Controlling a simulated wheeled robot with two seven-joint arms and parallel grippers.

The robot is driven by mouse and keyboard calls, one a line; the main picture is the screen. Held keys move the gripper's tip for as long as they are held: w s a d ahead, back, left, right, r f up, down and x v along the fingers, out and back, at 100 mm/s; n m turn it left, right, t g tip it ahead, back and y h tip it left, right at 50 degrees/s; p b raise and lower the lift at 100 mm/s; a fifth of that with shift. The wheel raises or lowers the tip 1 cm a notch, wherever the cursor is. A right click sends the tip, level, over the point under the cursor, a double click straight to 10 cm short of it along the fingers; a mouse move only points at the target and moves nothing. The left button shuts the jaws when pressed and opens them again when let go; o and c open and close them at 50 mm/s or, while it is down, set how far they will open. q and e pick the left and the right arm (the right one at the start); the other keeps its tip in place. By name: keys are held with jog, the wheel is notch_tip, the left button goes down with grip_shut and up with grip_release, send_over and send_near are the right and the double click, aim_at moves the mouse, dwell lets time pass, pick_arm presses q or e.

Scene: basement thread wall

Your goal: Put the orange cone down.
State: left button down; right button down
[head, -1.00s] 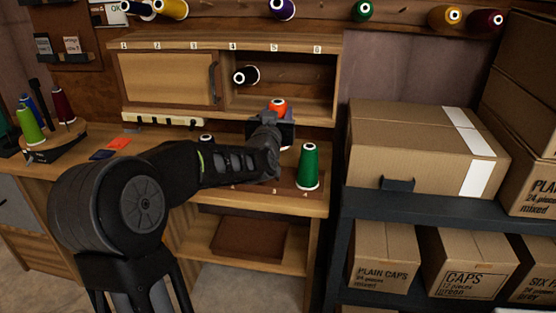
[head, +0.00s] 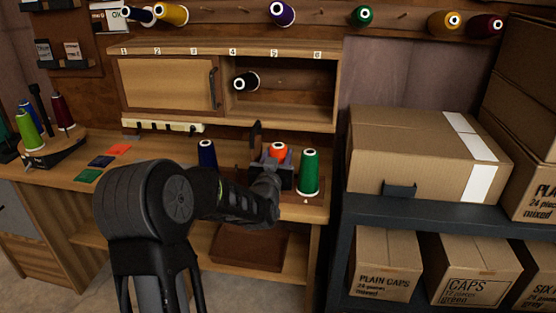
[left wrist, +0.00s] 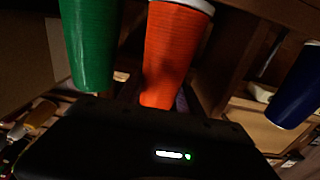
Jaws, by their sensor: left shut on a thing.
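The orange cone (head: 278,151) is held upright in my left gripper (head: 277,164), which is shut on it. It stands low over the wooden stand (head: 316,210) on the bench, between the green cone (head: 309,173) on the right and the dark blue cone (head: 207,154) on the left. In the left wrist view the orange cone (left wrist: 172,52) rises from behind the gripper body, with the green cone (left wrist: 90,42) beside it. The cone's base is hidden by my gripper, so I cannot tell whether it touches the stand. My right gripper is not seen.
The shelf cubby above holds a black cone (head: 246,82) on a peg. Cardboard boxes (head: 425,150) stand on a dark rack to the right. Coloured swatches (head: 103,160) and a rack of cones (head: 50,144) occupy the bench's left.

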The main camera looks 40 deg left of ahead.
pick_arm(q)
jog(key=shift+f, duration=0.4)
jog(key=shift+f, duration=0.1)
jog(key=c, duration=1.2)
grip_release()
jog(key=shift+f, duration=0.1)
jog(key=shift+c, duration=0.2)
jog(key=o, duration=0.5)
jog(key=shift+s, duration=0.1)
jog(key=v, duration=1.2)
jog(key=shift+b, duration=0.3)
